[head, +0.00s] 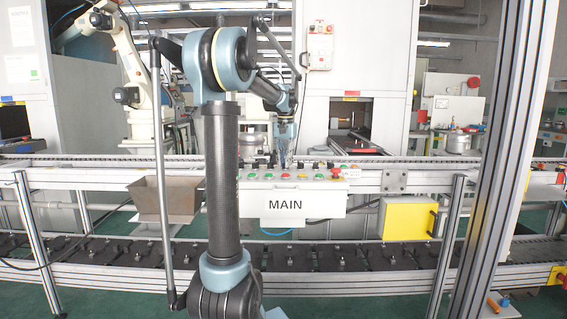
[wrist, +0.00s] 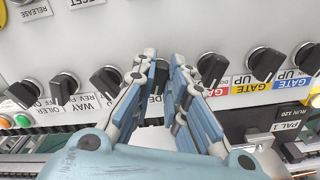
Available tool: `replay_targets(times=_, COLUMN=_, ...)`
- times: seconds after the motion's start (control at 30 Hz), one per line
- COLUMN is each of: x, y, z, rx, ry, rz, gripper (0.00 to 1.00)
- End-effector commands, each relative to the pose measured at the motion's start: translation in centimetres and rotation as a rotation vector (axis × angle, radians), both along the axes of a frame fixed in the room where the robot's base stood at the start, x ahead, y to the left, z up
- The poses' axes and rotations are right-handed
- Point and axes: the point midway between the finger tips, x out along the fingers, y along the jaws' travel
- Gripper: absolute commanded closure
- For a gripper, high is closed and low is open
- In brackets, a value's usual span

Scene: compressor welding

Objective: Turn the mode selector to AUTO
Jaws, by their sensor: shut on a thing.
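In the wrist view, my gripper (wrist: 163,64) reaches the control panel with its two fingers on either side of a black selector knob (wrist: 159,78), shut on it. The knob is partly hidden by the fingers, so its pointing direction is hard to read. The label under it is mostly covered; only the letters "DE" (wrist: 155,98) show between the fingers. In the head view, my gripper (head: 284,155) points down at the top of the white box marked MAIN (head: 323,203); the knob cannot be made out there.
Other black knobs flank it: one at left (wrist: 106,79), one close at right (wrist: 212,68), and a GATE UP knob (wrist: 265,62). Green and orange buttons (wrist: 22,120) sit at the left edge. A red mushroom button (head: 337,173) stands on the panel's right end.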

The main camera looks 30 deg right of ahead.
Motion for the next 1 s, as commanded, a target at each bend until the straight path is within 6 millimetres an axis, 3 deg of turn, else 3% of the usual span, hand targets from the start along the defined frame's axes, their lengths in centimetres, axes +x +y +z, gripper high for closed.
replay_targets(times=0.5, x=0.19, y=0.31, z=0.0, rx=0.005, ry=-0.002, rz=-0.02, gripper=1.0)
replay_targets(times=0.53, x=0.19, y=0.31, z=0.0, rx=0.005, ry=-0.002, rz=-0.02, gripper=0.84)
replay_targets(times=0.6, x=0.19, y=0.31, z=0.0, rx=0.006, ry=-0.003, rz=-0.02, gripper=0.69)
replay_targets(times=1.0, x=0.08, y=0.11, z=0.24, rx=0.002, ry=-0.001, rz=-0.022, gripper=0.67)
